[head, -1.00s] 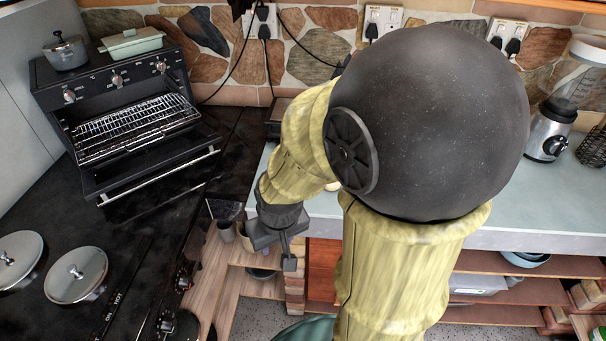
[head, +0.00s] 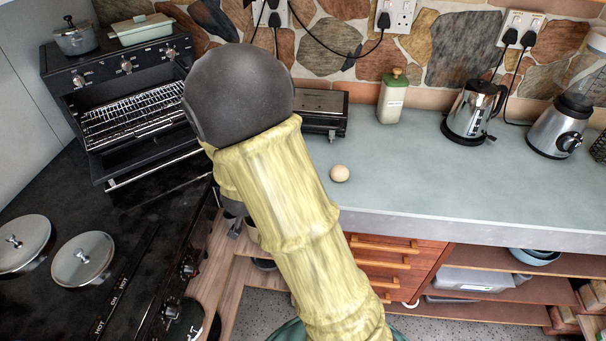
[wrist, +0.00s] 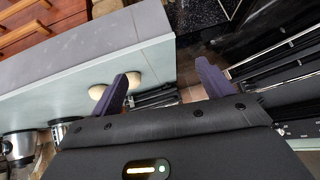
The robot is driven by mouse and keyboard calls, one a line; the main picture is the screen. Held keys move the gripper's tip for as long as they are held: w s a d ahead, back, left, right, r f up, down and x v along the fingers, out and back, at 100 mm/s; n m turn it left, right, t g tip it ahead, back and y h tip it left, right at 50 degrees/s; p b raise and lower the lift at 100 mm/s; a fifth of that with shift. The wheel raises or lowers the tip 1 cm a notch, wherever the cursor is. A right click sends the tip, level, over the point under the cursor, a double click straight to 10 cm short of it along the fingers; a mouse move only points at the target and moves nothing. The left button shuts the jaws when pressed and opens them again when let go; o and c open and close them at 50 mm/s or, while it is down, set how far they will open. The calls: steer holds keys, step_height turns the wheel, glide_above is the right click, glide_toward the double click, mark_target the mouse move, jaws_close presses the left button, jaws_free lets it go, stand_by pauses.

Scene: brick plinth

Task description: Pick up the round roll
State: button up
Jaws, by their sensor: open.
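The round roll (head: 340,173) is small, tan and smooth. It lies on the pale grey-green counter (head: 410,190), near the front edge, just right of my arm in the head view. My gripper (wrist: 161,72) is open in the wrist view, with two dark fingers apart and nothing between them but background. Pale tan round patches (wrist: 98,91) show on both sides of the left finger, on the counter beyond. I cannot tell whether they are one roll or two. In the head view my arm hides most of my gripper, which hangs low by the counter's left end.
A metal-topped appliance (head: 322,110), a green-lidded jar (head: 393,96), a kettle (head: 473,110) and a blender (head: 560,125) line the counter's back. The counter's middle is clear.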

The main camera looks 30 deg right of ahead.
steer(key=d+m+h, duration=0.1)
steer(key=h, duration=0.1)
steer(key=w+d+f+m+h, duration=0.1)
steer(key=d+h, duration=0.1)
steer(key=h, duration=0.1)
steer(key=d+m+h, duration=0.1)
steer(key=m+h, duration=0.1)
steer(key=h, duration=0.1)
steer(key=shift+w+d+f+b, duration=0.15)
steer(key=shift+d+f+b, duration=0.15)
steer(key=shift+d+f, duration=0.05)
steer(key=p+x, duration=0.1)
steer(key=x, duration=1)
steer(key=shift+w+d+p, duration=0.1)
steer(key=shift+w+p, duration=0.1)
steer(key=shift+p, duration=0.1)
steer(key=shift+w+d+f, duration=0.2)
steer(key=shift+w+d, duration=0.05)
steer(key=shift+d, duration=0.05)
steer(key=shift+p+x, duration=0.95)
steer(key=shift+x, duration=1.7)
steer(key=shift+a+f, duration=0.1)
steer(key=shift+f, duration=0.05)
